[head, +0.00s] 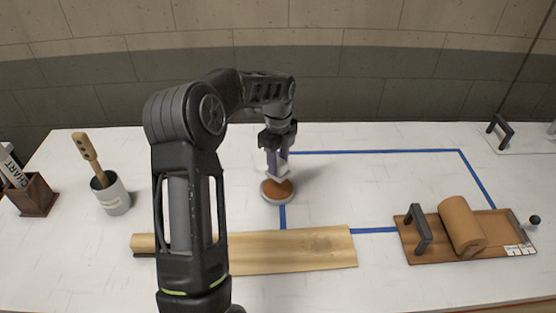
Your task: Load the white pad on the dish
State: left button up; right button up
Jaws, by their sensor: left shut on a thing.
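My left gripper (277,168) points down at the middle of the table. It is shut on a small white thing, seemingly the white pad (283,173), partly hidden by the fingers. Directly below is a small round dish (270,198) with a brown inside and a pale rim. The pad's lower edge is at or just over the dish; I cannot tell whether they touch. My right gripper is not in view.
A wooden board (300,250) lies in front of the dish. A brown tray (420,255) with a handle and a tan roll (461,225) is at right. A grey cup (112,196) with a wooden-handled tool and a brown box (36,198) stand at left. Blue tape (380,151) marks a clear area behind.

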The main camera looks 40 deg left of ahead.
aim_at(278, 174)
pick_arm(q)
jog(key=shift+f, duration=0.8)
jog(key=shift+f+b, duration=1.15)
jog(key=shift+f, duration=0.75)
jog(key=shift+f+b, duration=0.3)
jog(key=shift+f, duration=0.25)
jog(key=shift+r, duration=0.1)
jog(key=shift+r+p, duration=1.65)
jog(key=shift+r, duration=1.8)
